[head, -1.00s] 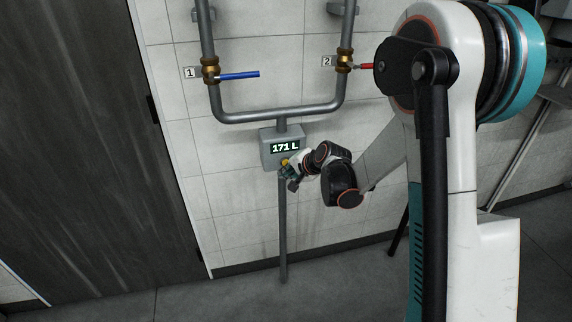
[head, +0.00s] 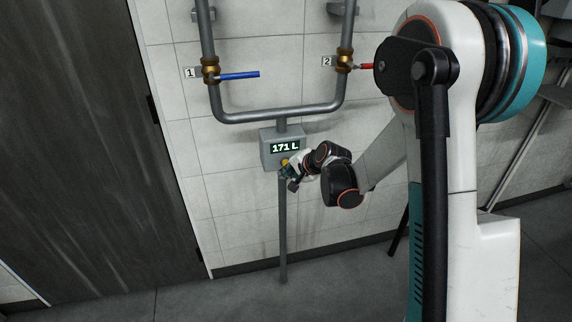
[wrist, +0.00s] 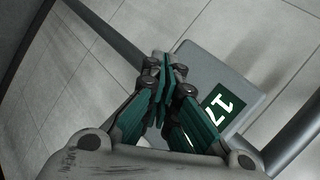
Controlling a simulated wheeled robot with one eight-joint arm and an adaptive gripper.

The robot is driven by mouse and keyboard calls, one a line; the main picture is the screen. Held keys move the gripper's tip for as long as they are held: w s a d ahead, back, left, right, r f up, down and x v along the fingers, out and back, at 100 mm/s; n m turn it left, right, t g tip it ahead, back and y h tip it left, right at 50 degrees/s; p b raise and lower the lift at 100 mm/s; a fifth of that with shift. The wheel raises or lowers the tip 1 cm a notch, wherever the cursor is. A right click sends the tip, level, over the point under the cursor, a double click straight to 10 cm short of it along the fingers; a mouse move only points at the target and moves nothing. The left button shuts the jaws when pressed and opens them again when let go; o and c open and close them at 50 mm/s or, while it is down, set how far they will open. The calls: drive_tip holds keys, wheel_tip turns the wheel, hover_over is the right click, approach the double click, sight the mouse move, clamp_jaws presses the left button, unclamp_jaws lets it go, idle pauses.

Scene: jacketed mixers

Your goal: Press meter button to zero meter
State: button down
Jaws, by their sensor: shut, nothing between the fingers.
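The grey meter box (head: 268,147) hangs on the pipe at the wall, its green-lit display (head: 285,147) reading 171 L. In the wrist view, the meter box (wrist: 205,62) is tilted, and part of its display (wrist: 222,104) shows the digits 17. My gripper (head: 285,163) is at the lower part of the meter's front, below the display. In the wrist view, my gripper (wrist: 166,66) has its fingers together with nothing between them, and they cover part of the meter face.
Above the meter, a U-shaped pipe (head: 248,115) joins two valves. Valve 1 has a blue lever (head: 239,75), and valve 2 has a red lever (head: 364,66). A dark door (head: 85,150) is at the left. The lower pipe (head: 283,230) runs down to the floor.

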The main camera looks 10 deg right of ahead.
drive_tip(key=shift+w, duration=0.1)
drive_tip(key=shift+w, duration=0.3)
drive_tip(key=shift+w, duration=0.55)
idle(1.0)
drive_tip(key=shift+s, duration=0.95)
drive_tip(key=shift+s, duration=2.5)
